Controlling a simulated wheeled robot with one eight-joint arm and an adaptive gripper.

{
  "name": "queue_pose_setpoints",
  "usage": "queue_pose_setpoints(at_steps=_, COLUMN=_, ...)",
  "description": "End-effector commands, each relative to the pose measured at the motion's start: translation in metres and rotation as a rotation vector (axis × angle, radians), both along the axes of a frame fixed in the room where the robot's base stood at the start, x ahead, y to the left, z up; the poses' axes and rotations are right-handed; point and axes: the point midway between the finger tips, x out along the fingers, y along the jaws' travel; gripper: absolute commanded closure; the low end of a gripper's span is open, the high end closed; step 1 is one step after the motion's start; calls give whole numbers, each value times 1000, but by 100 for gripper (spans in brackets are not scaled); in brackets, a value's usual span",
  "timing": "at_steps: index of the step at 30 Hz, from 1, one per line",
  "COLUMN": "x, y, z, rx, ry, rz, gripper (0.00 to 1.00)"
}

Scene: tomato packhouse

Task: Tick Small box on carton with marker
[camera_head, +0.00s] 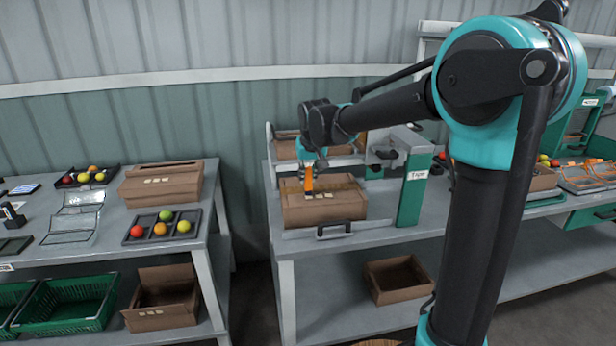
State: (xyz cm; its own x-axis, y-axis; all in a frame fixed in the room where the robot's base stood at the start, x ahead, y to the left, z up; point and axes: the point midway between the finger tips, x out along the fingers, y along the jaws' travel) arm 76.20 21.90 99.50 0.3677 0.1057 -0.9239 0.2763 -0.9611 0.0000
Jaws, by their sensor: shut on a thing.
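A closed brown carton (337,207) sits on the right-hand bench, under the end of my arm. A row of small pale marks shows on its near side, too small to read. My gripper (308,181) points down over the carton's near left part. It is shut on an orange marker (309,184), held roughly upright. The marker's lower end is at or just above the carton near the pale marks; I cannot tell whether it touches. I cannot tell which mark is the Small box or whether any is ticked.
A green tape post (412,190) stands close right of the carton, with a black handle (334,230) in front. The left bench (225,205) bears another carton (160,184) and a tomato tray (128,237). A gap separates the benches. An open carton (398,279) lies on the lower shelf.

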Motion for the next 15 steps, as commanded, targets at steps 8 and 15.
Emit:
queue_pose_setpoints(at_steps=8, x=0, y=0, z=-2, rx=0, ry=0, rz=0, gripper=100)
queue_pose_setpoints(at_steps=15, x=0, y=0, z=-5, rx=0, ry=0, rz=0, gripper=100)
